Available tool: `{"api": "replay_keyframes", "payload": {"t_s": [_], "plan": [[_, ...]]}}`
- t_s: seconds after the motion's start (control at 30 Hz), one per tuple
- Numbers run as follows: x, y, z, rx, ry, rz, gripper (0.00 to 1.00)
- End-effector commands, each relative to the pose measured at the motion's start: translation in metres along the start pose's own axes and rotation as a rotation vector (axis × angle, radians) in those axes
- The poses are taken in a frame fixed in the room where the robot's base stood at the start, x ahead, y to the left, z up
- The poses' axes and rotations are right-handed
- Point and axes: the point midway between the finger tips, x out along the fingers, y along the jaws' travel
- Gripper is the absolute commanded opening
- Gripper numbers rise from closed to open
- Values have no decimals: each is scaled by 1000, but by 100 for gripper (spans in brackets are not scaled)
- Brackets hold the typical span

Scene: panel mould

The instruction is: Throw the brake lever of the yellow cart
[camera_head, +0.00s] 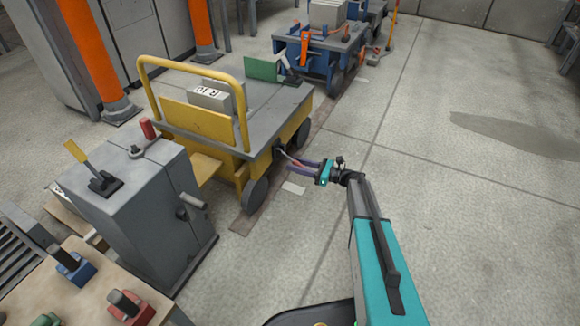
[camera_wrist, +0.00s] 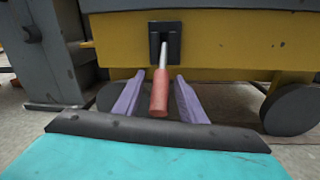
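The yellow cart (camera_head: 225,120) stands left of centre in the head view, with its yellow side also filling the upper wrist view (camera_wrist: 112,52). A lever with a red grip (camera_wrist: 160,93) and metal shaft sticks out from a black slotted plate (camera_wrist: 165,42) on that side. In the head view the lever is small and partly hidden by my fingers. My gripper (camera_head: 301,164) is beside the cart's side. Its two purple fingers (camera_wrist: 157,88) are apart, one on each side of the red grip. A gap shows on both sides of the grip.
A grey cabinet (camera_head: 140,220) with a yellow-handled lever (camera_head: 80,155) and a red-handled lever (camera_head: 147,130) stands left of the cart. A blue cart (camera_head: 320,55) is behind. A wooden bench (camera_head: 85,290) is at lower left. The floor (camera_head: 470,190) at right is clear.

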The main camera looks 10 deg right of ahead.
Motion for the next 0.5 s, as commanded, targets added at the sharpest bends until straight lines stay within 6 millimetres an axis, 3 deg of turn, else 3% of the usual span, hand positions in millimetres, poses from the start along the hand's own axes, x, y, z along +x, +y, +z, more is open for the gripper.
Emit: {"api": "replay_keyframes", "payload": {"t_s": [0.2,0.5], "plan": [[22,-1,0,0,-1,0,37],[28,0,1,1,0,-1,37]]}}
